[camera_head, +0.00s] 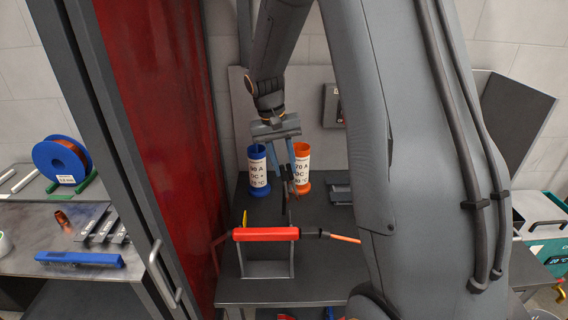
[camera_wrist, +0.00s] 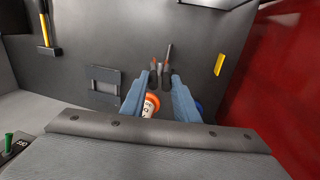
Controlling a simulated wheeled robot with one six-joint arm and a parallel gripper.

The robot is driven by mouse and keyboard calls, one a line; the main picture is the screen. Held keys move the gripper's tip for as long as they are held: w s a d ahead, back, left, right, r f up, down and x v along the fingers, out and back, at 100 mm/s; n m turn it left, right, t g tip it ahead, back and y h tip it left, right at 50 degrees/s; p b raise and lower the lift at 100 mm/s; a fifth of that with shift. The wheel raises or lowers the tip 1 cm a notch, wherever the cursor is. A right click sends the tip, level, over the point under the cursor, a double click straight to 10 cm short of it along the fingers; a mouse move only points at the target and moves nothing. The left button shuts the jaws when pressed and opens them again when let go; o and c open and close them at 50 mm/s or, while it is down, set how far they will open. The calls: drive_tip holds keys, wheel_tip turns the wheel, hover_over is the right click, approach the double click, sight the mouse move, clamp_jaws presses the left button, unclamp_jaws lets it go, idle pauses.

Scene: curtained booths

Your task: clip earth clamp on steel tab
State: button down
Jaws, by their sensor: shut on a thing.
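My gripper (camera_head: 286,178) hangs over the dark bench top inside the red-curtained booth. Its blue fingers are shut on a small dark clamp with coppery parts (camera_head: 291,188), which looks like the earth clamp. In the wrist view the clamp (camera_wrist: 160,74) sits between the fingertips (camera_wrist: 160,88), its two prongs pointing away from me. It appears held above the bench, apart from other things. A grey bracket-like plate (camera_head: 340,189) lies on the bench to the right; it also shows in the wrist view (camera_wrist: 103,76). I cannot tell whether it bears the steel tab.
A blue canister (camera_head: 257,171) and an orange one (camera_head: 301,168) stand behind my gripper. The red curtain (camera_head: 160,130) closes the left side. A yellow piece (camera_wrist: 219,64) is nearby.

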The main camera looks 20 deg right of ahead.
drive_tip(key=shift+f+b, duration=2.2)
drive_tip(key=shift+f, duration=2.2)
drive_tip(key=shift+f, duration=0.1)
drive_tip(key=c, duration=2.5)
unclamp_jaws()
drive_tip(key=shift+c, duration=0.2)
drive_tip(key=o, duration=0.6)
